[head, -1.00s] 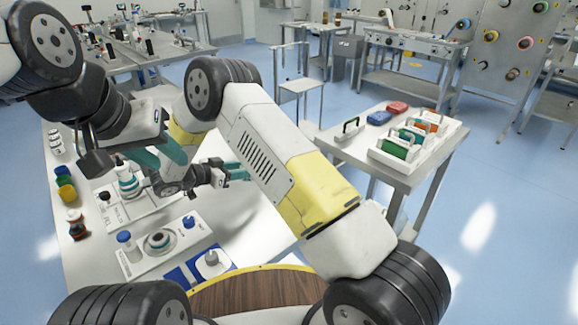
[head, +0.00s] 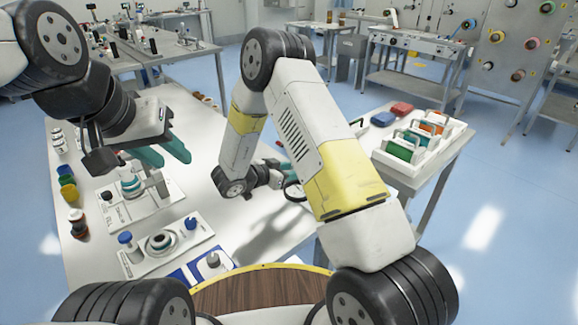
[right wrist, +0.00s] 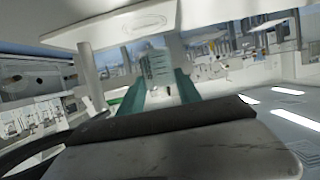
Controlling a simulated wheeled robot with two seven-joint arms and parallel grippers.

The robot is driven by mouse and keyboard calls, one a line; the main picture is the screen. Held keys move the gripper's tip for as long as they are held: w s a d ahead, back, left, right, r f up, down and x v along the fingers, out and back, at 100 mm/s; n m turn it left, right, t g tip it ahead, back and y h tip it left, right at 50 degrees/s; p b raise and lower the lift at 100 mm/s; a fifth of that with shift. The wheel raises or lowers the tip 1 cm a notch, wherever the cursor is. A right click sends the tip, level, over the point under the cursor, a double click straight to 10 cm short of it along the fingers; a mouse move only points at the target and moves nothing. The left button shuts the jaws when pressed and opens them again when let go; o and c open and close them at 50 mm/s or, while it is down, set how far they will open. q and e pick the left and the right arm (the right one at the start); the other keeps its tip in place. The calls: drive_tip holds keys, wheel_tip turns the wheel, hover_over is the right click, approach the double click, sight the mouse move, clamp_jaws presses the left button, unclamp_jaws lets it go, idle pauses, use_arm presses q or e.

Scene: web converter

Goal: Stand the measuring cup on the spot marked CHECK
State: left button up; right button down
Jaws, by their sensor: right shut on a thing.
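The measuring cup (right wrist: 158,66), pale with graduation lines, shows between the teal fingers of my right gripper (right wrist: 160,88) in the right wrist view. That gripper is shut on it. In the head view my right gripper (head: 282,170) is over the right part of the white table (head: 215,115), partly behind my own arm; the cup is hidden there. My left gripper (head: 162,153) is open and empty above the table's left part. I cannot make out a spot marked CHECK in either view.
A white fixture (head: 165,244) with a round dish and blue-capped knobs stands at the front left. A second stand (head: 133,187) is behind it. Jars (head: 67,184) line the left edge. A side table at right holds a white rack (head: 412,168) of coloured packs. The table's middle is clear.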

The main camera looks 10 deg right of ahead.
drive_tip(key=shift+d+f, duration=0.2)
drive_tip(key=shift+f, duration=0.7)
drive_tip(key=shift+d+f, duration=0.15)
drive_tip(key=shift+f, duration=0.7)
drive_tip(key=shift+f, duration=0.1)
drive_tip(key=c, duration=0.8)
unclamp_jaws()
drive_tip(key=shift+f, duration=0.1)
drive_tip(key=shift+c, duration=0.2)
